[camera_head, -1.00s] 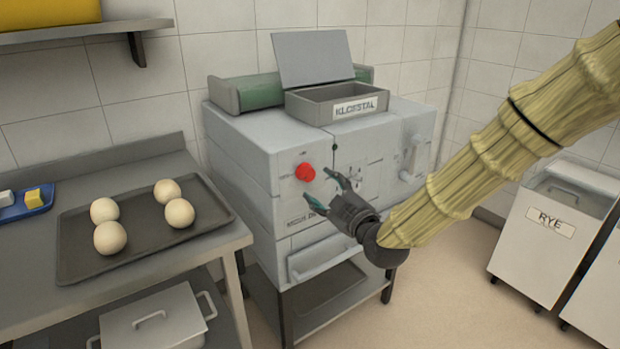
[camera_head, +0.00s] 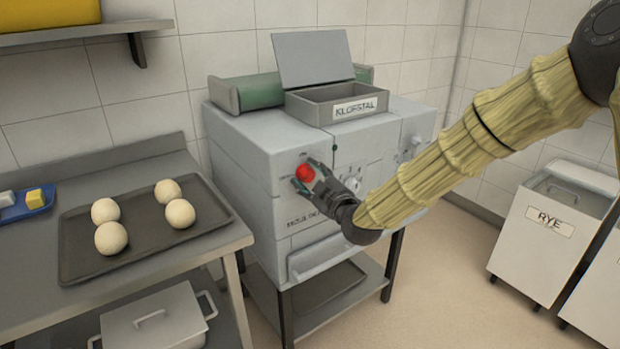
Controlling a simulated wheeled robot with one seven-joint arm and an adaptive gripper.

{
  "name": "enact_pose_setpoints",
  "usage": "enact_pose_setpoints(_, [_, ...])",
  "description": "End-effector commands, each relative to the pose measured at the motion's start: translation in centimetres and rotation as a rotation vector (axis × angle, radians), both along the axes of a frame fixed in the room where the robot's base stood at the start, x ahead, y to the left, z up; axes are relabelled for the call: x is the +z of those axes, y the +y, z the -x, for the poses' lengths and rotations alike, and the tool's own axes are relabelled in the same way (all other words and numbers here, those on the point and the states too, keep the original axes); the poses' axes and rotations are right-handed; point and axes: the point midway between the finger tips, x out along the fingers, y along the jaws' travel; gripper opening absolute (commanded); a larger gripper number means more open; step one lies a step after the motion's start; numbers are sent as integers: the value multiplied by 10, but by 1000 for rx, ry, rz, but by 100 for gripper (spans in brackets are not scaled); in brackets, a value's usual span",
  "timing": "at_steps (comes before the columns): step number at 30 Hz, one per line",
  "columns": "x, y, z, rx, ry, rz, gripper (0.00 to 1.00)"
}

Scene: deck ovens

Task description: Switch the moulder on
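I cannot tell whether the fingers touch the knob.
A steel table (camera_head: 215,243) on the left carries a dark tray (camera_head: 80,262) with several dough balls and a blue tray (camera_head: 14,213). A white bin labelled "RYE" (camera_head: 530,262) stands at the right. The floor between the moulder and the bin is clear.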

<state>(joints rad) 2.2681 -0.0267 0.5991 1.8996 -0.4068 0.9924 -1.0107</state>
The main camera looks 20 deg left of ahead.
Motion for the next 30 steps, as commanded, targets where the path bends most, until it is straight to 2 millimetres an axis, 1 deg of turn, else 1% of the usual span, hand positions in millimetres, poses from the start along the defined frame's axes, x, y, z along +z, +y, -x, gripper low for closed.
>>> enact_pose_setpoints(1, [0, 0, 0, 0, 0, 0, 35])
enact_pose_setpoints(3, [0, 0, 0, 0, 0, 0, 22])
enact_pose_setpoints(5, [0, 0, 0, 0, 0, 0, 12])
enact_pose_setpoints(17, [0, 0, 0, -1, 33, -27, 12])
enact_pose_setpoints(23, [1, 0, 0, -1, 121, -94, 12])
enact_pose_setpoints(30, [1, -1, 0, -1, 289, -226, 12])
